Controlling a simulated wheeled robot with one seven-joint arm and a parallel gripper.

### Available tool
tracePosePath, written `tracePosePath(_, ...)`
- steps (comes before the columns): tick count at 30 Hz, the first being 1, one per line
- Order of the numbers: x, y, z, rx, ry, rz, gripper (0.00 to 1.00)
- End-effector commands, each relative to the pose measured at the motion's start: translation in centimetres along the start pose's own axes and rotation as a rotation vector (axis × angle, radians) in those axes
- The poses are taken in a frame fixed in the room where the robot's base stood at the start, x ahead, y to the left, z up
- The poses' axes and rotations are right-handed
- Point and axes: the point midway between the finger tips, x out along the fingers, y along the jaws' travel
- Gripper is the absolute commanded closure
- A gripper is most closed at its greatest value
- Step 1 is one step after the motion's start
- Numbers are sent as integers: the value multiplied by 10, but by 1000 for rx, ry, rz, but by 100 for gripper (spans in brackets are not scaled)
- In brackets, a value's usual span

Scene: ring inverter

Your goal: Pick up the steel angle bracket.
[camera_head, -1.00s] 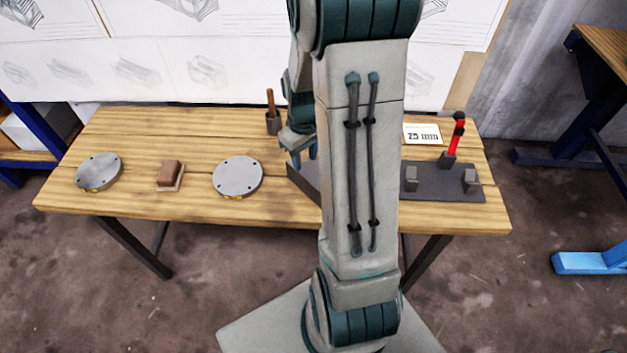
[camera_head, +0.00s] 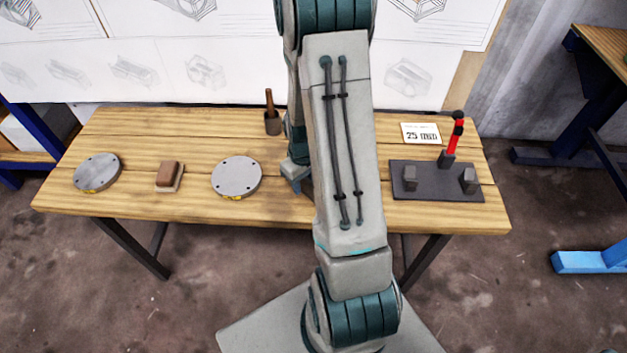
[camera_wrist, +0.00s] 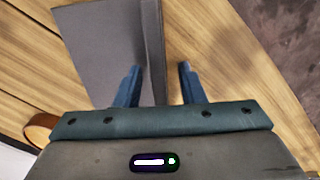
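The steel angle bracket (camera_wrist: 103,45) shows in the wrist view as a grey flat plate with an upright flange (camera_wrist: 152,50) along its right side. My gripper (camera_wrist: 158,80) is open, with one blue finger on each side of the flange. The left finger is close to the flange; a gap with wood showing lies before the right finger. I cannot tell whether either finger touches it. In the head view my gripper (camera_head: 294,180) is low at the table, partly behind my arm, and the bracket is hidden there.
The wooden table (camera_head: 130,135) holds two round metal discs (camera_head: 237,177) (camera_head: 97,172), a brown block (camera_head: 168,174), a cup with a wooden-handled tool (camera_head: 271,118), a card (camera_head: 421,133) and a dark clamp fixture (camera_head: 436,187) with a red handle. The table's front edge is near the bracket.

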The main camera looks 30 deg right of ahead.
Motion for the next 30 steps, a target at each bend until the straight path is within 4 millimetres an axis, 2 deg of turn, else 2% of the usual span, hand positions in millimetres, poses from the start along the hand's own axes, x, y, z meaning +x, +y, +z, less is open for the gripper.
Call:
tracePosePath(3,0,0,0,0,0,0,64)
tracePosePath(7,0,0,0,0,0,0,100)
tracePosePath(30,-1,0,0,1,-1,-1,100)
